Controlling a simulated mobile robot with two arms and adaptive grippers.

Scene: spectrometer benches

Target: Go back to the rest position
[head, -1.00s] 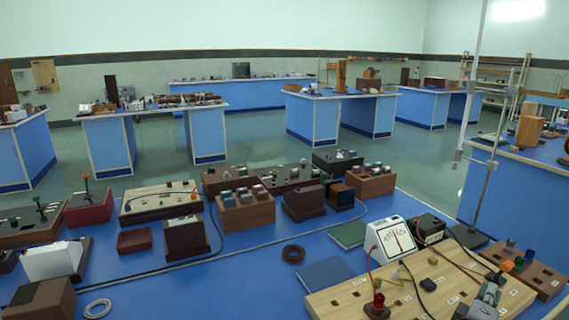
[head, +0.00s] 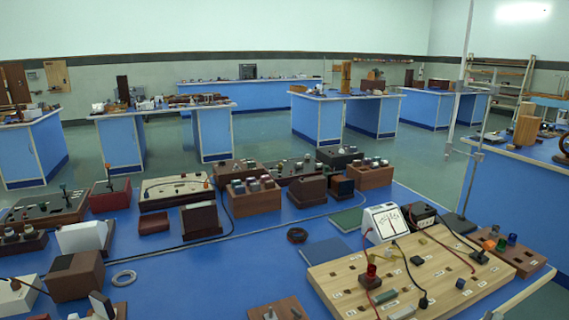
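Neither of my grippers shows clearly in the head view. The blue bench top (head: 250,265) in front of me fills the lower part of the view. A pale wooden board (head: 345,285) with several sockets lies at its right front. A red terminal (head: 369,276) and black plug leads stand on this board. A white analogue meter (head: 384,222) stands behind the board, beside a black box (head: 421,217).
Several wooden and dark component boxes stand along the bench's back, including a block box (head: 253,200). A grey ring (head: 124,278) and a dark ring (head: 297,235) lie on clear blue surface. A metal stand (head: 463,100) rises at right. Other blue benches (head: 318,118) stand beyond open floor.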

